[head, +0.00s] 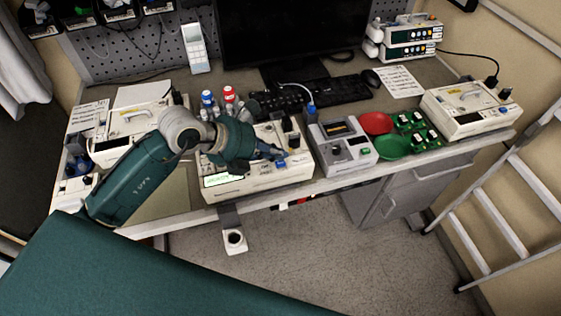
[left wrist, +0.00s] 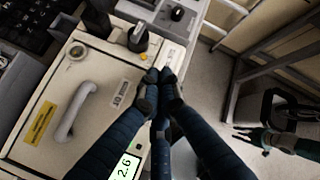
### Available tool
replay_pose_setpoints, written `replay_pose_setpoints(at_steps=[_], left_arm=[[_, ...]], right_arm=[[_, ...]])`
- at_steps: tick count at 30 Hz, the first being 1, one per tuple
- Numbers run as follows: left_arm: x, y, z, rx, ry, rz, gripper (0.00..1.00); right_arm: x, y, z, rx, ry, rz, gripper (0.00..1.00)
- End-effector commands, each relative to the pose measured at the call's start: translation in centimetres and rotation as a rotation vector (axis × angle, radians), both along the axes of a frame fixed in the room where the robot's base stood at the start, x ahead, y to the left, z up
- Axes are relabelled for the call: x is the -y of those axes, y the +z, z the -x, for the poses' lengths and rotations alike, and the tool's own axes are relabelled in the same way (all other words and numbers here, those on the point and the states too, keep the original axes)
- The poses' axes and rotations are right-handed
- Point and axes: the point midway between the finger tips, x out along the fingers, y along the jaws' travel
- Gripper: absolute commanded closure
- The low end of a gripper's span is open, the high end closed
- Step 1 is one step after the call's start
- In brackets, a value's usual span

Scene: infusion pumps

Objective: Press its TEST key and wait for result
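A cream infusion pump (head: 258,185) stands at the middle of the desk's front edge, with a lit green display (head: 216,180) on its front. My left gripper (head: 280,154) is over its right half. In the left wrist view my left gripper (left wrist: 160,76) has its dark fingertips together, with nothing seen between them, over the edge of a cream case (left wrist: 65,100) with a grey handle. A lit display (left wrist: 125,168) reading about 2.6 is partly covered by a finger. My right gripper (left wrist: 255,138) shows at the right there, fingers apart and empty. I cannot make out a TEST label.
A grey device (head: 345,150) with a green button stands right of the pump. Red (head: 376,123) and green (head: 393,147) dishes lie beyond it. Other cream units stand at the far left (head: 125,125) and far right (head: 468,108). A ladder (head: 500,222) leans at the right.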

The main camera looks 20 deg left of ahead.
Motion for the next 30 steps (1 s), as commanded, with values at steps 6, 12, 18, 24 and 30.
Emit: replay_pose_setpoints(at_steps=[6,12,18,24,30], left_arm=[[0.0,-0.8,0.0,0.000,0.000,0.000,1.00],[0.0,-0.8,0.0,0.000,0.000,0.000,1.00],[0.0,-0.8,0.0,0.000,0.000,0.000,1.00],[0.0,-1.0,0.0,0.000,0.000,0.000,1.00],[0.0,-1.3,0.0,0.000,0.000,0.000,1.00]], right_arm=[[0.0,-0.7,0.0,0.000,0.000,0.000,0.69],[0.0,-0.7,0.0,0.001,0.000,0.000,0.69],[0.0,-0.8,-0.1,0.001,0.000,0.000,0.69],[-0.1,-0.9,-0.1,0.001,0.000,-0.001,0.69],[-0.3,-1.2,-0.1,0.001,-0.001,-0.003,0.69]])
